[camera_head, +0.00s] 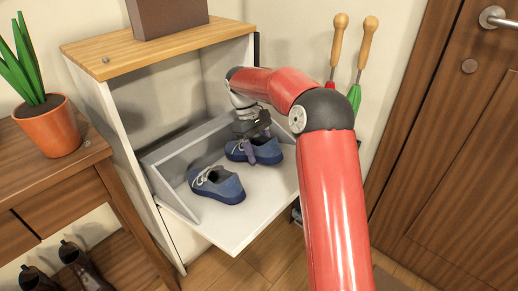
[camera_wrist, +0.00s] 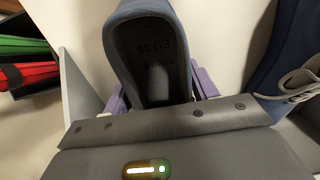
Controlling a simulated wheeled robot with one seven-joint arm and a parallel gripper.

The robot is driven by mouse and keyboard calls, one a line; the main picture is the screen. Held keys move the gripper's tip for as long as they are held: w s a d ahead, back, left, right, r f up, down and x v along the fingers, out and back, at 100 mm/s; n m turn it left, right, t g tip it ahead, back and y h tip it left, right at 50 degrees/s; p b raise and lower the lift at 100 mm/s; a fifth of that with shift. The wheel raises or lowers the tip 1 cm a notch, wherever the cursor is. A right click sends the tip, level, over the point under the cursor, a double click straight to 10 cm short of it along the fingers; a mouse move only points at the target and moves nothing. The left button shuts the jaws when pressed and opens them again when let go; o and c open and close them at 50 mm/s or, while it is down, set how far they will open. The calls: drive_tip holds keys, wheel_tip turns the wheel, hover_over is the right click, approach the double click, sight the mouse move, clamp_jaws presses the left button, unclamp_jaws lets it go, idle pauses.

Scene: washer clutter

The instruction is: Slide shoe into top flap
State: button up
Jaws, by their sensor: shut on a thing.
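The top flap (camera_head: 243,220) of the white shoe cabinet is tipped open like a shelf. A blue shoe (camera_head: 240,152) is at the right part of the flap, with my gripper (camera_head: 262,150) shut on it. Whether this shoe rests on the flap or hangs just above it, I cannot tell. In the wrist view the held shoe (camera_wrist: 152,55) shows its dark opening between the purple fingers (camera_wrist: 160,95). A second blue shoe (camera_head: 217,185) with light laces lies on the flap to the left. It also shows at the right of the wrist view (camera_wrist: 285,60).
The cabinet's wooden top (camera_head: 150,45) carries a brown box (camera_head: 168,15). A side table (camera_head: 50,165) with a potted plant (camera_head: 47,128) stands at left, dark shoes (camera_head: 75,262) below. Red and green umbrellas (camera_head: 355,85) hang at right, beside a wooden door (camera_head: 450,150).

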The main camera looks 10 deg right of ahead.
drive_tip(key=o, duration=1.2)
drive_tip(key=v, duration=0.8)
drive_tip(key=shift+s+a, duration=0.1)
drive_tip(key=shift+s, duration=0.05)
